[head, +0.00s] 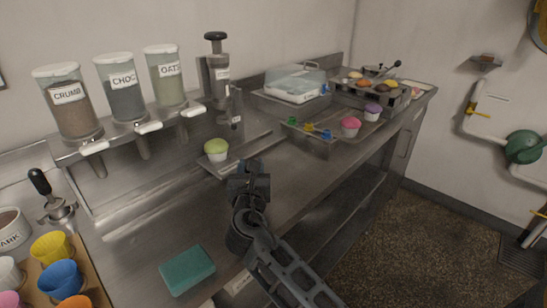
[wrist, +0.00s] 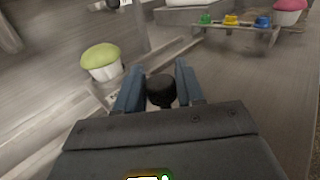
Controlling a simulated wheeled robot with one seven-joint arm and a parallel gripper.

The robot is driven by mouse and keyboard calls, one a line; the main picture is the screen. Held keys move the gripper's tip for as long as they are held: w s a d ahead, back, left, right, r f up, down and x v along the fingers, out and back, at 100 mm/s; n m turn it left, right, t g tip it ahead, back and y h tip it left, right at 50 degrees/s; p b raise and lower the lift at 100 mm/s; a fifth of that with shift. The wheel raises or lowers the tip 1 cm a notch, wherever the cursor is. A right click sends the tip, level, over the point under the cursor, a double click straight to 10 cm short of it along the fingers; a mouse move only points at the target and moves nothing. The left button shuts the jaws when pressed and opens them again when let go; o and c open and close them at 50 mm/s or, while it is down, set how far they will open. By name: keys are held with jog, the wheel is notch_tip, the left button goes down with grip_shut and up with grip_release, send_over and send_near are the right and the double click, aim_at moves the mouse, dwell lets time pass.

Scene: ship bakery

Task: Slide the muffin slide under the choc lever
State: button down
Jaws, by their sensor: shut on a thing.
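The muffin slide (head: 224,168) is a small metal plate on the counter rail with a green-topped muffin (head: 216,150) upright on it. My gripper (head: 250,167) is just right of the muffin. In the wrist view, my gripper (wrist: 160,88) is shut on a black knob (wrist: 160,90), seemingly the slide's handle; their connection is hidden. The muffin (wrist: 101,62) is left of my fingers there, apart from them. The choc lever (head: 148,127) is a white bar below the CHOC dispenser (head: 121,90), left of the slide. The oats lever (head: 193,112) lies between them.
The crumb dispenser (head: 70,105) and its lever are farthest left. A plunger dispenser (head: 215,72) stands behind the muffin. A teal sponge (head: 187,269) lies in front. A stand with colored buttons (head: 308,128) and muffins is at right. The rail left of the slide looks clear.

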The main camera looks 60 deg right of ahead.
jog(key=a, duration=0.3)
jog(key=w+a+p, duration=0.1)
jog(key=a, duration=0.2)
jog(key=w+a, duration=0.1)
jog(key=a, duration=0.3)
jog(key=shift+w, duration=0.2)
jog(key=c, duration=0.8)
grip_release()
jog(key=shift+r, duration=0.35)
jog(key=s+d+r+p, duration=0.1)
jog(key=s+d+r, duration=0.7)
jog(key=r, duration=0.2)
jog(key=shift+d, duration=0.2)
